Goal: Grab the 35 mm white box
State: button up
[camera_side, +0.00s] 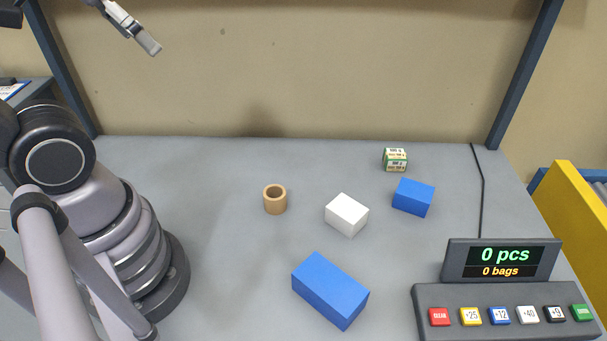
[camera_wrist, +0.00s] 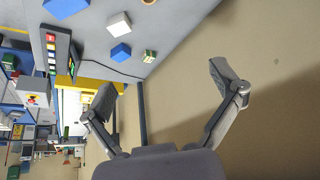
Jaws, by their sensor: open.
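A white box (camera_side: 347,215) sits on the grey table between a tan ring and a small blue box. The white box also shows near the top of the wrist view (camera_wrist: 119,24). My gripper (camera_wrist: 165,85) is open and empty, its two fingers spread wide. In the side view part of my gripper (camera_side: 150,45) shows at the upper left, high above the table and well away from the white box.
A large blue box (camera_side: 330,290) lies in front of the white box, and a smaller blue box (camera_side: 413,197) to its right. A tan ring (camera_side: 275,200) stands to its left. A green-and-cream box (camera_side: 395,160) sits behind. A keypad with display (camera_side: 502,262) occupies the front right.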

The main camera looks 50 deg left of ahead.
jog(key=n+g+h, duration=0.6)
jog(key=n+h, duration=1.1)
send_over(333, 202)
jog(key=a, duration=0.4)
notch_tip(333, 202, down, 27)
notch_tip(333, 202, down, 12)
jog(key=shift+w+a+f+n+t+h, duration=0.15)
jog(key=shift+n+t+h, duration=0.35)
jog(key=shift+n+t, duration=0.5)
jog(key=shift+w+d, duration=0.1)
jog(key=shift+d, duration=0.75)
jog(key=shift+w+d, duration=0.15)
jog(key=shift+d, duration=1.35)
jog(key=shift+w+d, duration=0.1)
jog(key=shift+d, duration=1.35)
jog(key=shift+c, duration=0.3)
